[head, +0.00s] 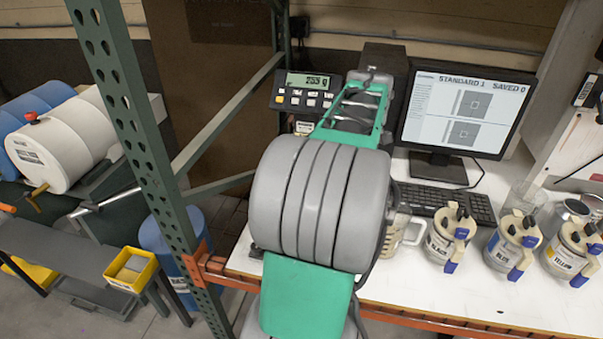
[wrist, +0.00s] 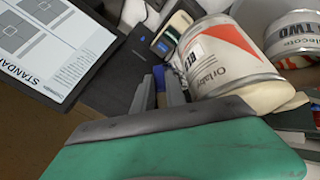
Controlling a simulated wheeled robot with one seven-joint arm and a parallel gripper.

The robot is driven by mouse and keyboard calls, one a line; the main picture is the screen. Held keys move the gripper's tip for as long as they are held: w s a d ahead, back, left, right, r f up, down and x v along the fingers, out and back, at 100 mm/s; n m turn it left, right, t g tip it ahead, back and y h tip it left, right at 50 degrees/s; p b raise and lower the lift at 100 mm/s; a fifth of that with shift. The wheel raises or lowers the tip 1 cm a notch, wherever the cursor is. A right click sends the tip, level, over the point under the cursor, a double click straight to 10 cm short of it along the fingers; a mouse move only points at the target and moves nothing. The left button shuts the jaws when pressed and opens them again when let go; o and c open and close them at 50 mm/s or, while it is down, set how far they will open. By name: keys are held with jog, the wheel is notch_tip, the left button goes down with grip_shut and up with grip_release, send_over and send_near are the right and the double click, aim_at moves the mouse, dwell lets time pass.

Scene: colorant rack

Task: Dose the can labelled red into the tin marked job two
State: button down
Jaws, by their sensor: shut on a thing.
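My gripper (wrist: 160,92) shows in the wrist view, its two grey fingers closed on a blue part of a can. That can (wrist: 235,52) is cream with a red triangle and a small white label, turned and only partly legible; it seems to be the red one. To its right is a tin (wrist: 297,38) marked TWO, cut off by the picture edge. I cannot tell the exact gap between can and tin. In the head view my arm hides the gripper, the held can and the tin.
Cans labelled black (head: 447,237), blue (head: 512,247) and yellow (head: 573,252) stand along the bench's right front. Behind them are a keyboard (head: 447,200) and a monitor (head: 463,112). A scale display (head: 307,81) stands left of my arm. A green rack post (head: 140,140) rises at left.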

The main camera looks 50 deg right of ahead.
jog(key=shift+w+a+r+h+b, duration=0.15)
jog(key=shift+a+r+h, duration=0.1)
jog(key=shift+r, duration=0.35)
jog(key=shift+w+a+r+h+b, duration=0.15)
jog(key=shift+a+r, duration=0.1)
jog(key=shift+r, duration=0.35)
dwell(0.3)
jog(key=shift+a+r+b, duration=0.1)
jog(key=shift+a+b, duration=0.15)
jog(key=shift+b, duration=0.1)
dwell(0.5)
jog(key=shift+r, duration=0.1)
